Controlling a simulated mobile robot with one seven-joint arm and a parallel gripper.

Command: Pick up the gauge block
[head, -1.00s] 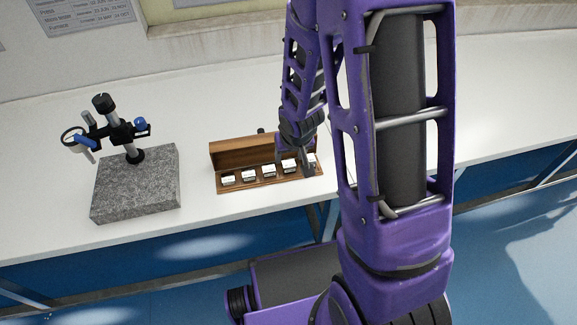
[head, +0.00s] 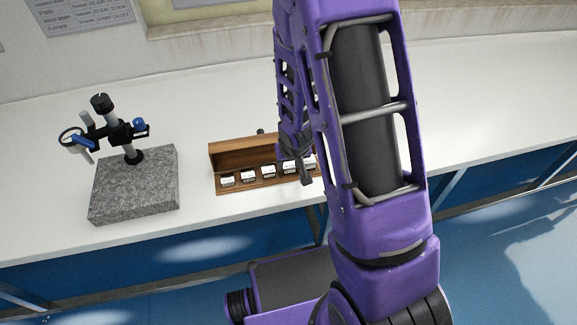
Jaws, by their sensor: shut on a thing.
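An open wooden case (head: 232,154) stands on the white bench with its lid tilted up at the back. Several small silver gauge blocks (head: 248,176) sit in a row along its front. My gripper (head: 304,180) is at the right end of the case, pointing down, with its jaws shut on a gauge block. The held block is small and mostly hidden by the fingers, and I cannot tell how far it is from the case. My purple forearm hides the bench just right of the case.
A granite base (head: 135,188) with a black and silver gauge stand (head: 122,132) is at the left of the bench. A small dark object (head: 260,131) shows behind the case lid.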

